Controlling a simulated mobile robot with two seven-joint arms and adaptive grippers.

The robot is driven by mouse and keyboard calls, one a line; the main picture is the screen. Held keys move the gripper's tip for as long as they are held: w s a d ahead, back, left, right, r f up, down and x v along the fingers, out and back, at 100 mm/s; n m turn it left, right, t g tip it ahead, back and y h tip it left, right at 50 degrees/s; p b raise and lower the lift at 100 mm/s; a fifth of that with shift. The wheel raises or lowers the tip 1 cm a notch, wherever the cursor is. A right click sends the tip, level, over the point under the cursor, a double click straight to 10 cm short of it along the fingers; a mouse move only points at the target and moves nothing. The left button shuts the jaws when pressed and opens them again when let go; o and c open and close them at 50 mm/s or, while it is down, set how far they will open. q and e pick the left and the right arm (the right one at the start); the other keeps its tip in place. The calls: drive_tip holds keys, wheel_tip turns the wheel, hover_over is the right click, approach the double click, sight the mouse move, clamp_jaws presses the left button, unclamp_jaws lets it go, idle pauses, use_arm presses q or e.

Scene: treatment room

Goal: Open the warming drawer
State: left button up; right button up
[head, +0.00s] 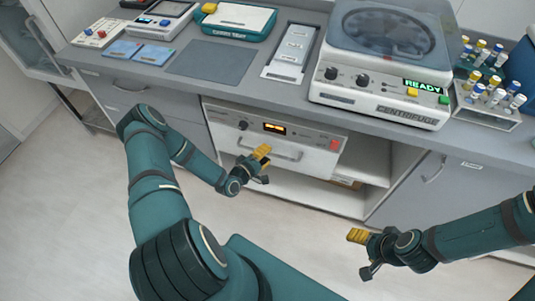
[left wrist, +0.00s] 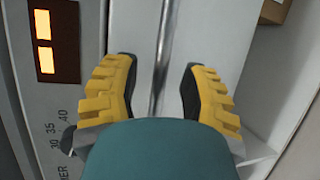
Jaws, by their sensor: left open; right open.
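The warming drawer (head: 309,143) is a pale front panel under the counter, with a knob, a lit amber display (head: 274,128) and a red button; it looks shut. Its metal bar handle (head: 287,155) runs across the front. My left gripper (head: 261,160) has yellow fingers and is open at the handle. In the left wrist view the handle bar (left wrist: 163,50) runs between the two open fingers (left wrist: 160,90), with a gap on each side. My right gripper (head: 362,252) is open and empty, low at the right, apart from the drawer.
The counter above holds a centrifuge (head: 383,60), a tube rack (head: 487,107), a teal-edged device (head: 239,21) and a grey mat (head: 211,62). An open shelf (head: 300,192) lies below the drawer. A grey cabinet door (head: 440,187) stands to the right. The floor in front is clear.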

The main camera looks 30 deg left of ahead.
use_arm(q)
drive_tip(key=shift+w+f, duration=0.1)
drive_tip(key=shift+w, duration=0.5)
clamp_jaws()
drive_tip(key=shift+d, duration=0.1)
drive_tip(key=s+d, duration=0.3)
drive_tip(key=s, duration=1)
drive_tip(key=s+d, duration=0.3)
drive_tip(key=s, duration=0.9)
drive_tip(key=shift+s, duration=0.35)
drive_tip(key=shift+d, duration=0.1)
unclamp_jaws()
